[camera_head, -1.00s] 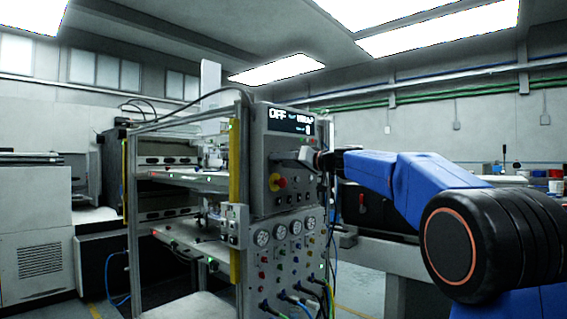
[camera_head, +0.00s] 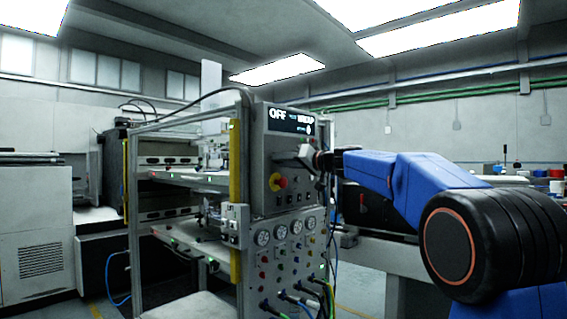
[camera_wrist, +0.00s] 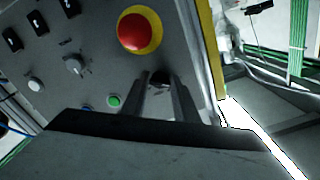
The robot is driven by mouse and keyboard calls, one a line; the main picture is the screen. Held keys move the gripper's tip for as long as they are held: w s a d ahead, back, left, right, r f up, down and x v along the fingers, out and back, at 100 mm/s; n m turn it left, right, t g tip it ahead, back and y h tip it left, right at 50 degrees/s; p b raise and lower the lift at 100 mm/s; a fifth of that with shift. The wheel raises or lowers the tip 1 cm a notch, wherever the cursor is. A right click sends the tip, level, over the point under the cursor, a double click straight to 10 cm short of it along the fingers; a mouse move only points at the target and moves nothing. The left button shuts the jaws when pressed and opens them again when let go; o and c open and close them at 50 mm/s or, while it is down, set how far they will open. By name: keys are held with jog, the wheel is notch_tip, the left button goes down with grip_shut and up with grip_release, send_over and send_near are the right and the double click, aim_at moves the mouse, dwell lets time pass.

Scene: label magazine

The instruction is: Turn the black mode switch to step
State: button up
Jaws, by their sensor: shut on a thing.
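The control box (camera_head: 257,150) stands at the top of a metal frame, with a lit display (camera_head: 290,121) that reads OFF and what looks like WRAP. My gripper (camera_head: 303,154) is at the front of this box. In the wrist view, the two fingers of my gripper (camera_wrist: 162,88) reach the panel and are shut on the black mode switch (camera_wrist: 160,77), a small dark knob mostly hidden between them. Its pointer direction cannot be made out. In the head view my gripper hides the switch.
A red emergency stop (camera_wrist: 138,32) on a yellow ring sits close to the fingers. A green button (camera_wrist: 114,101), a grey knob (camera_wrist: 75,65) and black rocker switches (camera_wrist: 12,40) share the panel. Gauges (camera_head: 280,232) and cables are below. A yellow post (camera_head: 234,160) stands left of the box.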

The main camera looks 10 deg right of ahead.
jog(key=m, duration=1.2)
jog(key=shift+r, duration=0.1)
jog(key=shift+m, duration=2.1)
jog(key=o, duration=1.1)
jog(key=shift+c, duration=0.2)
jog(key=shift+s, duration=0.1)
